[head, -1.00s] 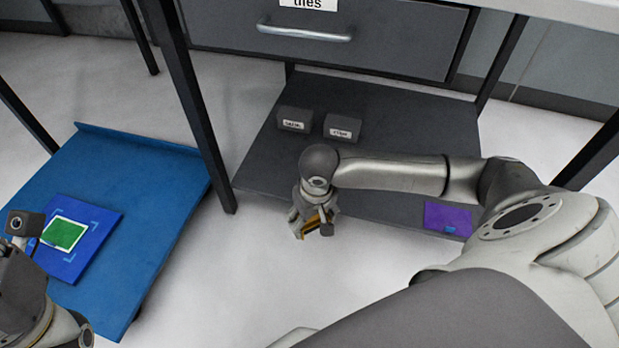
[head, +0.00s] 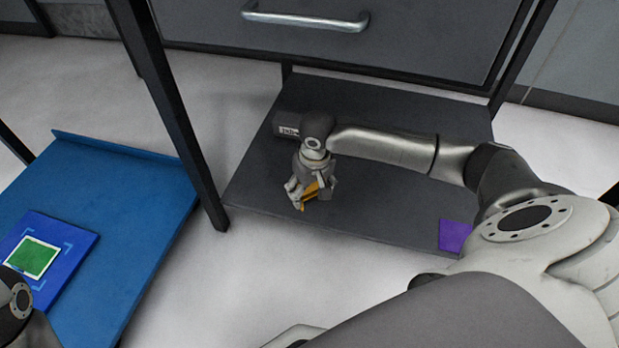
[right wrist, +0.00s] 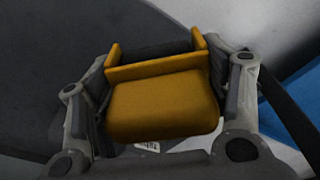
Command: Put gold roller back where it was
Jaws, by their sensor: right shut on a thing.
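The gold roller (right wrist: 165,103) is a yellow-gold block-like piece with a raised ridge, between the fingers of my right gripper (right wrist: 160,95) in the right wrist view. In the head view my right gripper (head: 310,197) is shut on it and holds it over the front left part of the dark lower shelf (head: 380,205). Only a small gold part shows there below the fingers. My left arm shows only partly at the lower left edge of the head view, and its fingers are out of view.
A purple sheet (head: 455,235) lies at the shelf's front right. A blue board (head: 120,220) with a blue-and-green panel (head: 38,258) is at left. A black table leg (head: 180,110) stands between board and shelf.

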